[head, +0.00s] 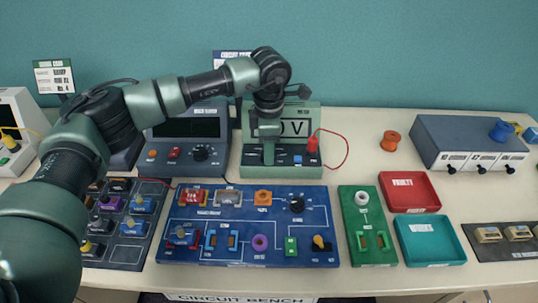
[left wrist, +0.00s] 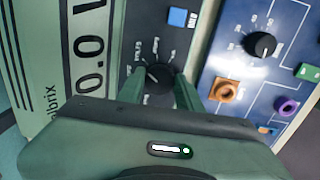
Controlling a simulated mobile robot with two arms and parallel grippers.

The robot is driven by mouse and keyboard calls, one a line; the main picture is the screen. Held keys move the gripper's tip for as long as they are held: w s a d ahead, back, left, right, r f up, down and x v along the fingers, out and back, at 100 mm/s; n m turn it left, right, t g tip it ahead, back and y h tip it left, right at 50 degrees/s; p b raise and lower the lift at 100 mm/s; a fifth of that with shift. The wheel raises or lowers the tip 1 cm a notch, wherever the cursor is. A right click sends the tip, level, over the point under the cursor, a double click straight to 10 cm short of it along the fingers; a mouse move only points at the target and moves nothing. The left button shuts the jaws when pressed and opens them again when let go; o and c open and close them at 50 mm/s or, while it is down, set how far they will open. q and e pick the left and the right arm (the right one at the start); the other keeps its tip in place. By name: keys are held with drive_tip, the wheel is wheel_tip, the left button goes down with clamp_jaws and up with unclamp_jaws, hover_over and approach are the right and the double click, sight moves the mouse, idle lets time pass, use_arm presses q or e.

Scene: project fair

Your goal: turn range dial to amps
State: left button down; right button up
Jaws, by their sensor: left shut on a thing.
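The green bench meter (head: 300,120) stands at the back middle of the table, its display showing a V. In the left wrist view the meter (left wrist: 40,60) shows a 0.0 V reading. Its black range dial (left wrist: 158,74) sits on a dark panel with small printed labels around it. My left gripper (left wrist: 160,90) points down at the panel, its fingers shut on the dial from two sides. In the head view my left gripper (head: 268,155) hides the dial. I cannot read the pointer's exact label. My right gripper is not in view.
A blue button (left wrist: 180,17) sits near the dial. A red plug (head: 312,145) with a cable is at the meter's right. The blue circuit board (head: 215,250) lies in front. Another instrument (head: 190,125) stands left. Open tabletop (head: 365,150) lies to the right.

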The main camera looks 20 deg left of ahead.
use_arm(q)
drive_tip(key=m+b, duration=0.2)
drive_tip(key=m, duration=0.2)
drive_tip(key=shift+f+m+b, duration=0.15)
drive_tip(key=shift+m+b, duration=0.8)
drive_tip(key=shift+m, duration=0.85)
drive_tip(key=c, duration=0.9)
unclamp_jaws()
drive_tip(key=shift+c, duration=0.2)
drive_tip(key=shift+r, duration=0.2)
drive_tip(key=r, duration=0.5)
drive_tip(key=r+b, duration=0.1)
drive_tip(key=r, duration=0.1)
drive_tip(key=shift+s+a+r, duration=0.1)
drive_tip(key=shift+s+r, duration=0.15)
drive_tip(key=shift+r, duration=0.1)
